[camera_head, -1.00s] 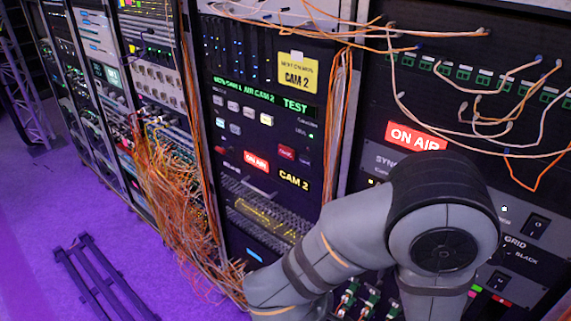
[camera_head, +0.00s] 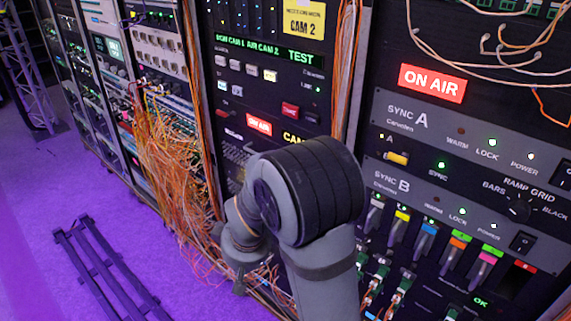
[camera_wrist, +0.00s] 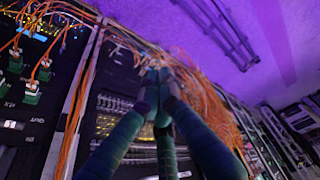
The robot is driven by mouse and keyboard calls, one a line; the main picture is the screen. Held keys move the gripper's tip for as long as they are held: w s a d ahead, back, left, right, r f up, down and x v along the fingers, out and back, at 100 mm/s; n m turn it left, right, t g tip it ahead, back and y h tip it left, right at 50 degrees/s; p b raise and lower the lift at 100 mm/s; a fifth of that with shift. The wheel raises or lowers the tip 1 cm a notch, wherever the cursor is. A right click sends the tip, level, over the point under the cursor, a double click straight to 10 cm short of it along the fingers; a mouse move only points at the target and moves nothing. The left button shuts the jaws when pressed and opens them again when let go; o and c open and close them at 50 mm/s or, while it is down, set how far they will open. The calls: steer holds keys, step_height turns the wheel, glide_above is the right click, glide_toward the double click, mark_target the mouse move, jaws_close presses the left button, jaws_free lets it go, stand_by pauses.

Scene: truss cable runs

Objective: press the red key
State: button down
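A dark red key (camera_head: 290,110) sits on the panel of the middle rack, at the right end of a row below the lit "TEST" strip. It stands right of a lit red "ON AIR" sign (camera_head: 258,124). A smaller red piece (camera_head: 223,113) shows at the left of the same panel. In the wrist view my gripper (camera_wrist: 158,76) points at the rack and floor cables, with its dark fingers brought together and nothing seen between them. In the head view my arm hides the lower part of the middle rack, and the fingers cannot be made out. The red key is not identifiable in the wrist view.
Loose orange cables (camera_head: 165,160) hang down the left of the middle rack. The right rack holds a large "ON AIR" sign (camera_head: 432,83), sync panels and coloured plugs (camera_head: 428,230). A black ladder-like frame (camera_head: 105,270) lies on the otherwise open purple floor.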

mark_target(290, 111)
steer(key=w+a+r+t+y, duration=0.1)
steer(key=w+r+t, duration=0.65)
steer(key=w, duration=0.75)
steer(key=w+d+r+n+t, duration=0.1)
steer(key=w+d+r+t, duration=0.1)
steer(key=r, duration=0.7)
steer(key=w+d+r+n+t+h, duration=0.1)
steer(key=w+r+t, duration=0.3)
steer(key=r, duration=0.4)
steer(key=shift+w+d+r+n, duration=0.35)
steer(key=shift+w+d+n, duration=0.05)
steer(key=shift+w+n, duration=0.15)
steer(key=shift+w+d, duration=0.1)
steer(key=w+d+p, duration=0.1)
steer(key=w+d, duration=0.4)
steer(key=w, duration=0.1)
steer(key=shift+w+d+p, duration=0.2)
steer(key=shift+w+p, duration=0.15)
